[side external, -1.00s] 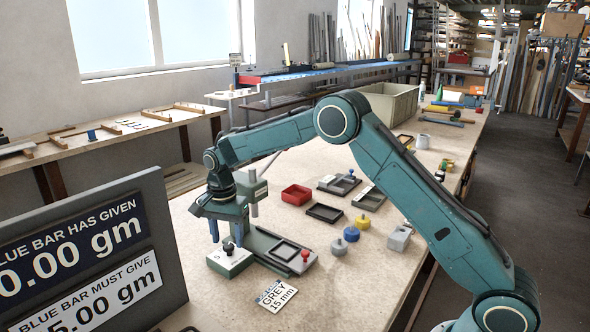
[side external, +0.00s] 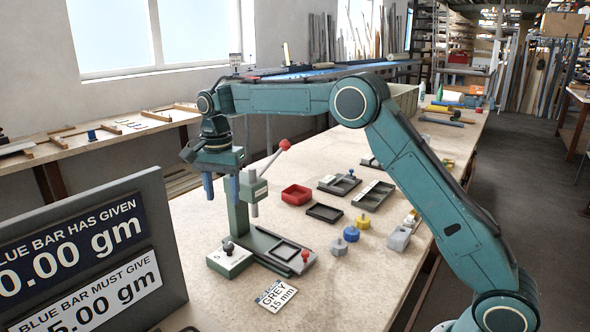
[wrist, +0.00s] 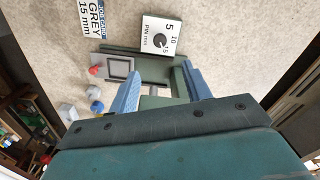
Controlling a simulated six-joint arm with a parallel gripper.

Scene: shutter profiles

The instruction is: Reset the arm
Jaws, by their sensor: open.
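My gripper (side external: 222,187) is open and empty, with its two blue fingers pointing down. It hangs in the air above and left of the green press (side external: 258,240), which has a red-knobbed lever. In the wrist view, my gripper (wrist: 162,88) shows its blue fingers spread apart, with part of the press base (wrist: 150,66) showing beyond and between them. The white dial block (side external: 230,261) with a black knob stands at the front left of the press base. It also shows in the wrist view (wrist: 176,48), marked 5, 10, 15 and PIN mm.
A card reading GREY 15 mm (side external: 277,295) lies in front of the press. A dark sign board (side external: 160,215) stands at the left. Right of the press are a red tray (side external: 296,194), dark trays (side external: 325,212) and blue (side external: 351,234) and yellow (side external: 362,222) knobbed weights.

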